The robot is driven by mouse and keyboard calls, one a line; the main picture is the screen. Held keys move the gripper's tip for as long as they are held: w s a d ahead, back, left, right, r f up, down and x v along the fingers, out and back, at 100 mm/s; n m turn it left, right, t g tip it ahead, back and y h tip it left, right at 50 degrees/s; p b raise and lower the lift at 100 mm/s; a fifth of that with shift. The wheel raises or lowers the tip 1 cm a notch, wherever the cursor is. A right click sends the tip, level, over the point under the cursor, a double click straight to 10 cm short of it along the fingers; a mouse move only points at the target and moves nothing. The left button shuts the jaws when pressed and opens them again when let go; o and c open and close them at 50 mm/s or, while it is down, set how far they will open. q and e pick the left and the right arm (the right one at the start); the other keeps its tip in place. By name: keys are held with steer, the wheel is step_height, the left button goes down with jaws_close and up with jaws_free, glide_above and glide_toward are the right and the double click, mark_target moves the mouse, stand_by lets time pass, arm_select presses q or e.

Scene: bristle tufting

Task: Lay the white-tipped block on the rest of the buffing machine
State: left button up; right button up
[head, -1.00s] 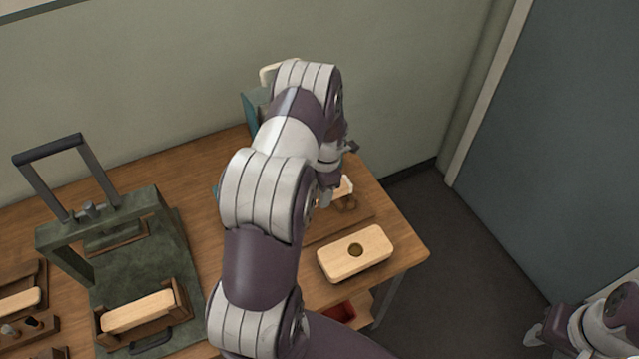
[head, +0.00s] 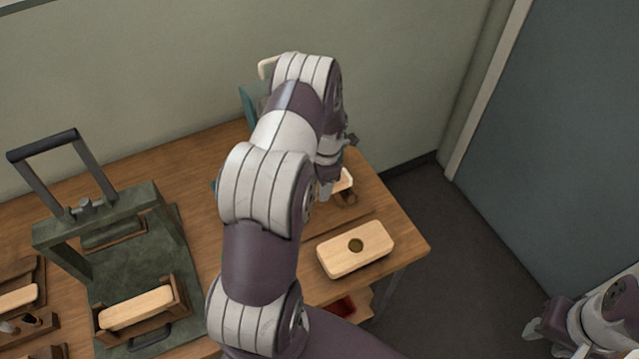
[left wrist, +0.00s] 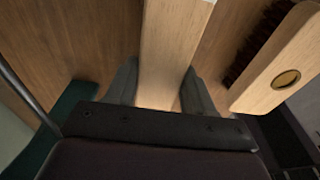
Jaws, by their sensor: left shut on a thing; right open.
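My left gripper (head: 328,188) is over the right part of the table, mostly hidden behind my own arm in the head view. It is shut on a pale wooden block (left wrist: 172,50), which lies between the two fingers (left wrist: 160,92) in the left wrist view. A white edge shows at the block's far end there. In the head view only a pale end of the block (head: 343,181) shows beside the gripper. The teal machine (head: 248,104) behind my arm may be the buffing machine; its rest is not clearly visible. My right gripper (head: 536,331) is open and empty at the lower right, off the table.
A wooden block with a round hole (head: 372,243) lies near the table's right front edge; dark bristles (left wrist: 258,42) show beside it in the wrist view. A green press (head: 150,210) with a lever handle and a block in a cradle (head: 136,310) stands left.

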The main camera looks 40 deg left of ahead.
arm_select(q)
steer(key=shift+f, duration=0.2)
steer(key=shift+f+b, duration=1.75)
steer(key=shift+f, duration=0.15)
steer(key=shift+f+b, duration=0.3)
steer(key=shift+f, duration=0.05)
steer(key=o, duration=1.6)
steer(key=shift+c, duration=0.2)
steer(key=shift+w+d+r+p, duration=0.15)
steer(key=shift+r+p, duration=0.7)
steer(key=shift+r, duration=0.5)
steer(key=shift+w+r+p, duration=0.15)
steer(key=shift+r+p, duration=0.75)
steer(key=shift+r, duration=0.45)
steer(key=shift+w+d+r+p, duration=0.15)
steer(key=shift+r+p, duration=0.7)
steer(key=shift+r, duration=0.5)
steer(key=shift+a, duration=0.1)
steer(key=shift+f, duration=0.1)
